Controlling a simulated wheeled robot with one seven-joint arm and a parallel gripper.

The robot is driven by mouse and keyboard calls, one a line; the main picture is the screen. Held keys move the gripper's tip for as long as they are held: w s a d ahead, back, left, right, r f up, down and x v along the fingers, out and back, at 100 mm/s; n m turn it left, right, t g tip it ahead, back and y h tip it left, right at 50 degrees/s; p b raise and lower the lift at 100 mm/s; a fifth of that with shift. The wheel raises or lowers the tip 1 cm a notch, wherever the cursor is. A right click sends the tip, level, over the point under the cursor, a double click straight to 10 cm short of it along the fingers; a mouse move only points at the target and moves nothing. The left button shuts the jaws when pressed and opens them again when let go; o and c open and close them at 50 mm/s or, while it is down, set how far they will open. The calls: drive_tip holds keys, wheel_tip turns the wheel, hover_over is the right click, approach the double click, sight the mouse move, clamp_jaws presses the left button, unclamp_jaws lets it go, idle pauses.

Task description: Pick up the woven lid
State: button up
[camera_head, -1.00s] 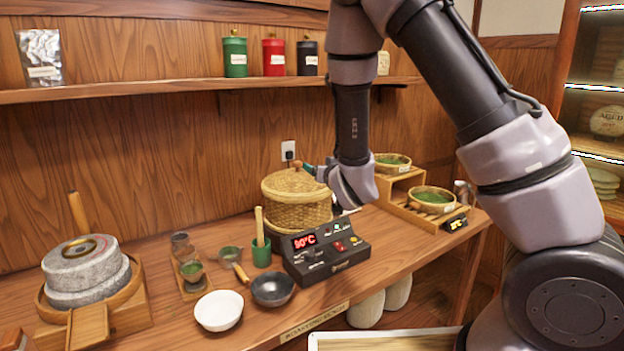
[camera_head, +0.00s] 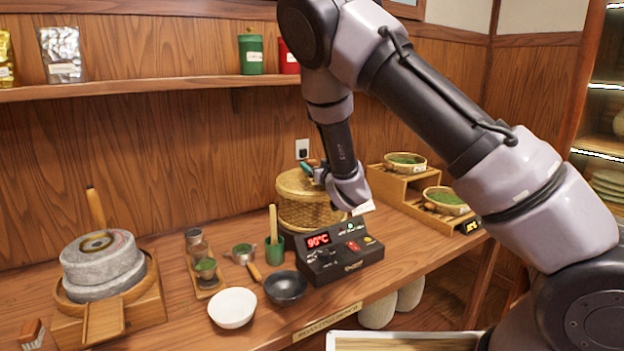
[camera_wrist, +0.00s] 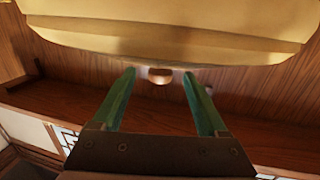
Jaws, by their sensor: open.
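The woven lid (camera_head: 293,183) sits level on the round woven basket (camera_head: 300,214) at the back of the counter, behind the control box. My gripper (camera_head: 307,169) is at the lid's top, with its green fingers by a small brown knob. My wrist hides the lid's right side. In the wrist view the two green fingers (camera_wrist: 158,85) are open and apart. The small brown knob (camera_wrist: 159,76) shows between their tips, against a large pale tan rounded form that looks like the lid (camera_wrist: 160,42). Whether the fingers touch the knob cannot be told.
The control box (camera_head: 338,252), reading 90°C, stands close in front of the basket. A green cup (camera_head: 275,249) with a wooden tool is at its left. A stepped wooden stand (camera_head: 408,192) with green-filled baskets is to the right. The shelf (camera_head: 150,92) runs above.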

drive_tip(key=shift+x, duration=0.75)
clamp_jaws()
drive_tip(key=shift+r, duration=0.1)
